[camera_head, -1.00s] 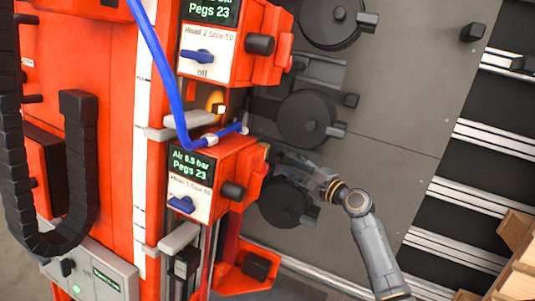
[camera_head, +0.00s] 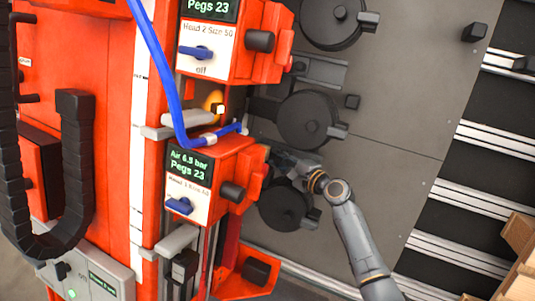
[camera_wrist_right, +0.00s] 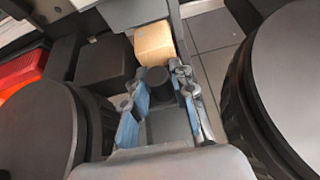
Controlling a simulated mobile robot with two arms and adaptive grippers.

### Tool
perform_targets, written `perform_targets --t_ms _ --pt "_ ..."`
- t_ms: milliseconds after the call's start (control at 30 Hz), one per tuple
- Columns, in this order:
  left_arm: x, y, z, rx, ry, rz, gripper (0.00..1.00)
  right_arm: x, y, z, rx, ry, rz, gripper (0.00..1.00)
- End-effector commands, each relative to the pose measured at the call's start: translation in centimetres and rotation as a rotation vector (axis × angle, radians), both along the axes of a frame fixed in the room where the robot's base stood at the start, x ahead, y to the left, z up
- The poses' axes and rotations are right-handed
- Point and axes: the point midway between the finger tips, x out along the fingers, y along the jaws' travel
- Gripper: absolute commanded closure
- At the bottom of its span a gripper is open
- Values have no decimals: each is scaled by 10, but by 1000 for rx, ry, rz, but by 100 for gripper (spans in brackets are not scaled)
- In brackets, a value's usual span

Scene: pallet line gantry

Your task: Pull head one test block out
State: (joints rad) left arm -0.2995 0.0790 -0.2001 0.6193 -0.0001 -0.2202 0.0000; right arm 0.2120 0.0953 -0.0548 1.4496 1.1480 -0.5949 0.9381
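Head one (camera_head: 190,182) is the lower orange unit with a green display and a blue lever, in the head view. My right gripper (camera_head: 287,162) is beside it on its right, above a round black disc (camera_head: 285,207). In the right wrist view a pale wooden block (camera_wrist_right: 154,43), which looks like the test block, sits just beyond the fingertips. My right gripper (camera_wrist_right: 155,88) has its blue-padded fingers apart, with a dark round peg (camera_wrist_right: 157,78) showing between them. The fingers do not hold the block. The block cannot be made out in the head view. My left gripper is out of view.
Head two (camera_head: 215,50) is above head one. A blue hose (camera_head: 165,75) runs down to head one. More round black discs (camera_head: 308,119) stand on the grey plate (camera_head: 395,110). A wooden pallet (camera_head: 520,255) is at the lower right.

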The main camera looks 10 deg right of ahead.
Motion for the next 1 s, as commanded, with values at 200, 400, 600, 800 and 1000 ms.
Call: perform_targets --t_ms 200,400,600,800,1000 --pt "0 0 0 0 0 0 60 0 0 0 0 0 0 96" --pt "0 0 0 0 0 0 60 0 0 0 0 0 0 96" --pt "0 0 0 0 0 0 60 -1 -2 0 0 1 0 96" --pt "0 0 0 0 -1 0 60 -7 -10 -1 -2 1 0 96" --pt "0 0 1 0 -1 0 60 -13 -19 -1 -1 1 -1 96"
